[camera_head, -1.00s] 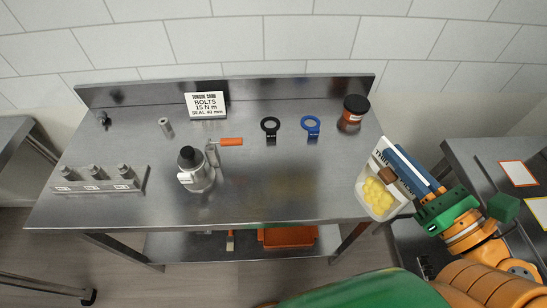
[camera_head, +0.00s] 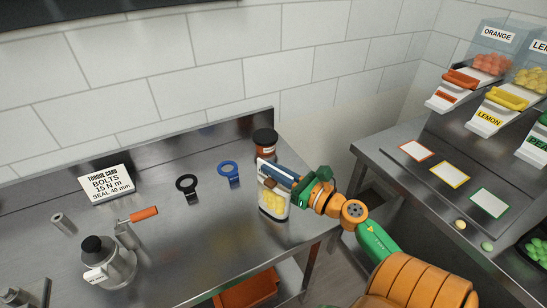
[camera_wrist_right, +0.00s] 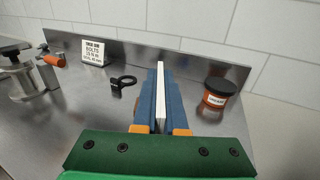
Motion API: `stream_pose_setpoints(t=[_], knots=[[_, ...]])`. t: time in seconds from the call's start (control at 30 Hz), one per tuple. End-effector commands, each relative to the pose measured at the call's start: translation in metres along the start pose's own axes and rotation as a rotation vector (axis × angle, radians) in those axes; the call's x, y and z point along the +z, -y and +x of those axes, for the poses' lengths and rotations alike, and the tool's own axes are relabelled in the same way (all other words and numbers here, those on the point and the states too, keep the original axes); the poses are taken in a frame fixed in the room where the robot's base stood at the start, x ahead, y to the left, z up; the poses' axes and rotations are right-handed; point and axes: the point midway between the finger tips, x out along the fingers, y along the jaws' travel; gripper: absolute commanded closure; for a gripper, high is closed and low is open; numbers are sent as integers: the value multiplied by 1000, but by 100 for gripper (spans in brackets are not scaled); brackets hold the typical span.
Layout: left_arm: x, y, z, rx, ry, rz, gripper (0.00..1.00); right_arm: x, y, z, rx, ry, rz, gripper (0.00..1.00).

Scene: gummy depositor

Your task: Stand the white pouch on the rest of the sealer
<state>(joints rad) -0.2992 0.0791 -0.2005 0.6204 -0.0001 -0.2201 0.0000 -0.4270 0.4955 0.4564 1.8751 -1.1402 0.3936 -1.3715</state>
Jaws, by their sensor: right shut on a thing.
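The white pouch (camera_head: 287,207), with a window showing yellow gummies, is upright at the right end of the steel bench (camera_head: 215,238). My right gripper (camera_head: 268,178) is shut on its upper part; whether the pouch touches the bench I cannot tell. In the right wrist view the pouch (camera_wrist_right: 160,90) shows as a thin white edge between the blue fingers (camera_wrist_right: 157,100). No sealer or rest can be made out for certain. My left gripper is not in view.
An orange-red jar with a black lid (camera_head: 264,142) stands behind the pouch. A second bench (camera_head: 400,190) with gummy bins stands right.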

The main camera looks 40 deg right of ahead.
Motion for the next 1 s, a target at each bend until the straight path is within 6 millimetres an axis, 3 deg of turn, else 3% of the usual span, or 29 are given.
stream_pose_setpoints(t=[0.37,0.5,0.83,1.0], knots=[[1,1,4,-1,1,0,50,-10,0,0,1,1,-1,100],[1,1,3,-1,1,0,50,-9,0,-1,0,1,-1,62],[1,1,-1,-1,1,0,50,-5,0,-1,0,1,-1,61],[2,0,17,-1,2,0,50,-13,-1,-28,0,-3,-2,61]])
